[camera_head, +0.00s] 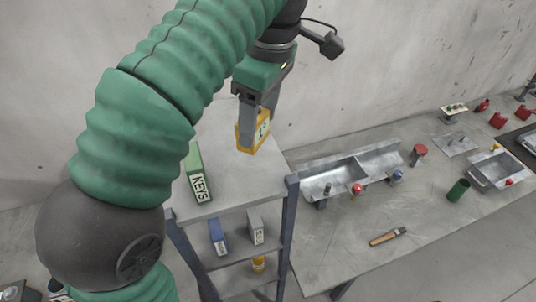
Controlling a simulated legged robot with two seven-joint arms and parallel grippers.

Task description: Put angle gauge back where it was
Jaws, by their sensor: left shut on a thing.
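My left gripper (257,112) comes down from the top of the view and is shut on a yellow box (246,139) with a pale label. The label is too small to read, so I cannot tell for certain that it is the angle gauge. The box is upright over the top shelf (232,182) of a grey rack, near its back right part. I cannot tell whether it touches the shelf. The fingers hide part of it. My right gripper is not in view.
Lower down are a blue box (217,237), a grey box (256,226) and a yellow item (259,264). Right of the rack, a workbench (340,238) holds a metal trough (335,178), a brush (388,236) and a green cup (458,190).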

